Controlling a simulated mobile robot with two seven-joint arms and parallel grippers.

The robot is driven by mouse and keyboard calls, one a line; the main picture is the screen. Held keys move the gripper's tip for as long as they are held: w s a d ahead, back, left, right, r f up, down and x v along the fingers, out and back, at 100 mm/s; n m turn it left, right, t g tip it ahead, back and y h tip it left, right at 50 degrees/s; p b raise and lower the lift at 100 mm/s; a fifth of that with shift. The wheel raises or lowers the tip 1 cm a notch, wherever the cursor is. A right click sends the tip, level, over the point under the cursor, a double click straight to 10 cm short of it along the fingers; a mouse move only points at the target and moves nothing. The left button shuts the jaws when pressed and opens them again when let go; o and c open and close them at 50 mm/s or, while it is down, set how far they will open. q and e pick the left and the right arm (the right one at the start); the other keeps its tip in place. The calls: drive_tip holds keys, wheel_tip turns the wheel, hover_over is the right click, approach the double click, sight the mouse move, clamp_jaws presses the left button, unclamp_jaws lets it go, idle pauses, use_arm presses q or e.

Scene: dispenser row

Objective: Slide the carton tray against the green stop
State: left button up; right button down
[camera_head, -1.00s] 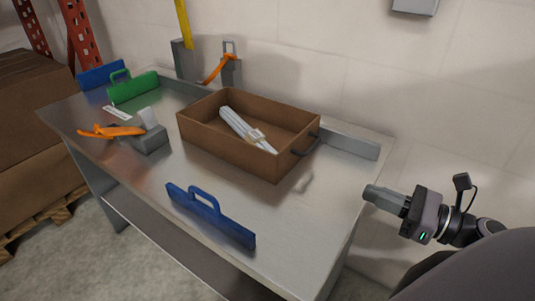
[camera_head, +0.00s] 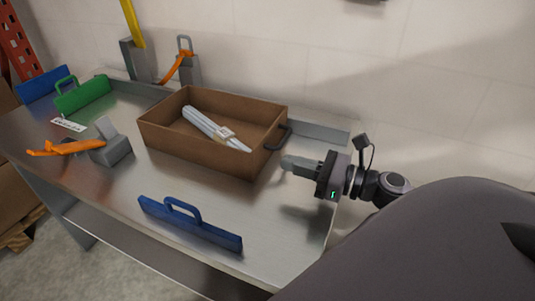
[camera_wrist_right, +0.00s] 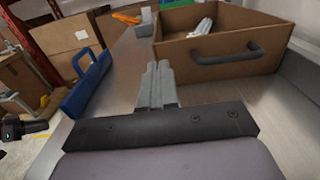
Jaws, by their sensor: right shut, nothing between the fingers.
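The carton tray (camera_head: 206,158) is a brown open box on the metal table, with a dark handle (camera_head: 284,136) on its right end. A bundle of pale sticks lies inside it. The green stop (camera_head: 82,95) stands at the table's far left end, well apart from the tray. My right gripper (camera_head: 287,162) is shut and empty, just right of the tray's handle end, with a gap between them. In the right wrist view the closed fingers (camera_wrist_right: 156,85) point toward the tray (camera_wrist_right: 222,63) and its handle (camera_wrist_right: 228,54). My left gripper is not identifiable in the head view.
A blue stop (camera_head: 188,222) stands at the table's front edge and another blue one (camera_head: 42,84) behind the green stop. A grey dispenser with an orange lever (camera_head: 110,150) stands left of the tray. A low metal rail (camera_head: 318,132) runs along the back.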

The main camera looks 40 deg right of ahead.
sight(254, 153)
drive_tip(key=p+x, duration=0.1)
drive_tip(key=x, duration=0.4)
drive_tip(key=shift+w+a, duration=0.15)
drive_tip(key=shift+w, duration=0.2)
drive_tip(key=shift+w+a, duration=0.1)
drive_tip(key=shift+w, duration=0.1)
drive_tip(key=shift+w, duration=0.1)
